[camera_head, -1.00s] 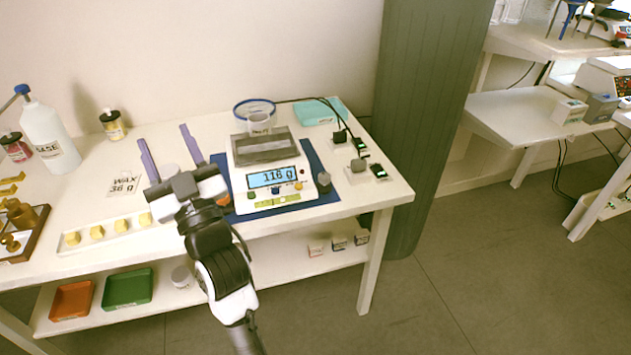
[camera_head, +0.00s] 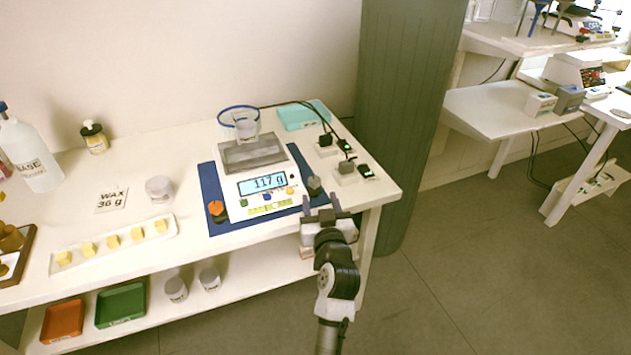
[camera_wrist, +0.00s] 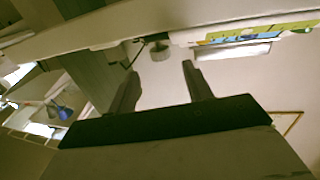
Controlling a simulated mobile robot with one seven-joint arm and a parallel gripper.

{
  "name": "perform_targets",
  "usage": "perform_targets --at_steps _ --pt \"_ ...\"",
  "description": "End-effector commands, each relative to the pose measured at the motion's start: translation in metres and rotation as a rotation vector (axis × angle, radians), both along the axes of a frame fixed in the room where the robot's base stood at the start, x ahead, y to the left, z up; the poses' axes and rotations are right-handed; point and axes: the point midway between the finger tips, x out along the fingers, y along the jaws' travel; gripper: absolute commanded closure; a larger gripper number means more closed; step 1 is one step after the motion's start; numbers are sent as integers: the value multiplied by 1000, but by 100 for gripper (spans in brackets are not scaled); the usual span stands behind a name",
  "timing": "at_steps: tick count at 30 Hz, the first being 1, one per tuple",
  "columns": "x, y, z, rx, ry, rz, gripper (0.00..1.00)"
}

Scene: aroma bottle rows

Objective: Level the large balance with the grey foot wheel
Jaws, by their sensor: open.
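The large balance (camera_head: 250,160) stands on a blue mat (camera_head: 209,178), its lit display (camera_head: 262,184) reading 117 g. A clear beaker (camera_head: 246,127) is on its pan. A yellow-green level strip (camera_head: 270,208) is on its front; its bubble is too small to read. The grey foot wheel (camera_head: 314,185) is at the right front corner, an orange wheel (camera_head: 217,210) at the left front. My gripper (camera_head: 320,203) is open and empty, just in front of the grey wheel. In the wrist view, the grey wheel (camera_wrist: 159,50) shows beyond and between the open fingertips (camera_wrist: 160,72), apart from them.
Small black-topped blocks (camera_head: 347,173) with cables stand right of the balance, near the table's right edge. A teal tray (camera_head: 303,115) is behind. A tray of yellow cubes (camera_head: 112,243) and a wax card (camera_head: 111,200) lie left. Open floor is in front.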

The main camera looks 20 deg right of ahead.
Motion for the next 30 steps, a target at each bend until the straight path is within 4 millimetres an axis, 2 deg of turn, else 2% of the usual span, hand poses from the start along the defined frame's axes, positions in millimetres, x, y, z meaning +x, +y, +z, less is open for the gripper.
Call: perform_targets --at_steps 3,9,15,22,23,30 --pt "26 -4 3 0 -1 2 50" --pt "54 -10 2 1 -1 2 50" --pt "64 -12 1 1 -1 1 50" --pt "65 -12 0 0 -1 1 50" --pt "65 -12 0 0 -1 1 51" --pt "65 -12 0 0 -1 1 83"
